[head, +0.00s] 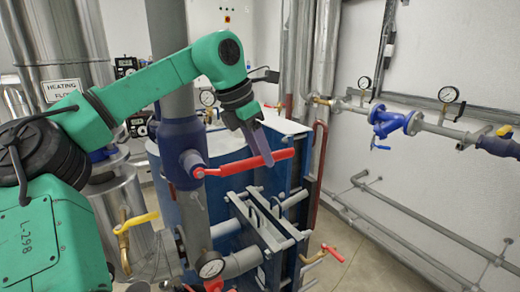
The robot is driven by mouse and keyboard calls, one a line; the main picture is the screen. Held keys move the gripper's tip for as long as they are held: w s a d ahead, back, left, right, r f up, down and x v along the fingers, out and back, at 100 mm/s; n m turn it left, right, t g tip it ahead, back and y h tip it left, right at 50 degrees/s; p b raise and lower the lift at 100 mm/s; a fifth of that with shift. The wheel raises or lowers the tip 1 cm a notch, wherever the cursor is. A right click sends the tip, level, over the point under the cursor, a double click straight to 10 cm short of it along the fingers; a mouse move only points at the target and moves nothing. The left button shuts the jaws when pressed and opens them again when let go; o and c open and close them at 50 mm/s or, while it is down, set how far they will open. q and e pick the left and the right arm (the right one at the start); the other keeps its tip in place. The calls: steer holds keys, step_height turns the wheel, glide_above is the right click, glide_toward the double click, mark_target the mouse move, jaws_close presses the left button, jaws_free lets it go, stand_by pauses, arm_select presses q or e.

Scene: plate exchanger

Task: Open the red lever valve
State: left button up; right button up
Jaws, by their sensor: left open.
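A long red lever (228,170) sticks out to the right from a dark blue valve body (180,140) on the thick vertical grey pipe, sloping slightly up to the right. My left gripper (265,152) reaches down to the lever's outer part, with its fingers pointing down. A purple-grey finger crosses in front of the lever. The jaws are open; the second finger is hard to make out, and I cannot tell whether they touch the lever. A smaller red lever (332,253) shows lower right. My right gripper is out of view.
The blue plate exchanger (225,205) with its grey frame stands just behind and below the lever. Wall pipes with a blue fitting (388,121) run on the right. Floor is clear at lower right.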

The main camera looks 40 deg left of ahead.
arm_select(q)
steer(key=shift+s, duration=0.1)
steer(key=shift+a, duration=0.1)
jaws_close()
stand_by(1.1)
